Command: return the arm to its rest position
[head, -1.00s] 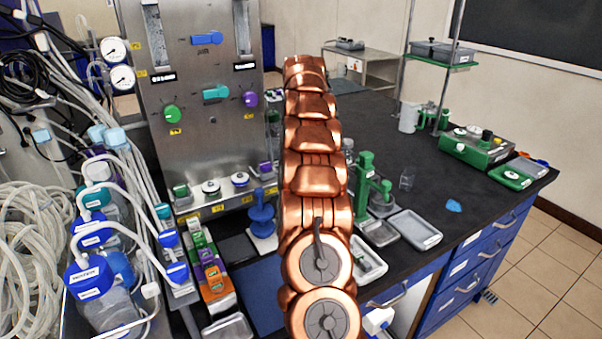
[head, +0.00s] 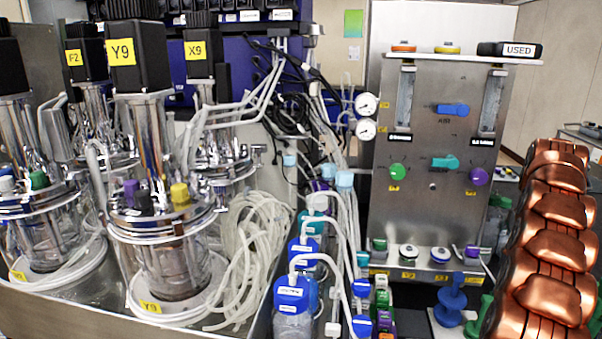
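My copper-coloured arm (head: 548,250) shows at the right edge of the head view, in front of the right end of the steel control panel (head: 435,170). Its links run up and away from the lower right. My gripper is not in this view, so I cannot see its fingers or whether it holds anything.
Bioreactors with glass vessels and black motors, tagged Y9 (head: 122,52) and X9 (head: 196,49), stand at the left. Coiled clear tubing (head: 255,250) and blue-capped bottles (head: 292,295) fill the middle. A blue stand (head: 451,300) sits beside my arm.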

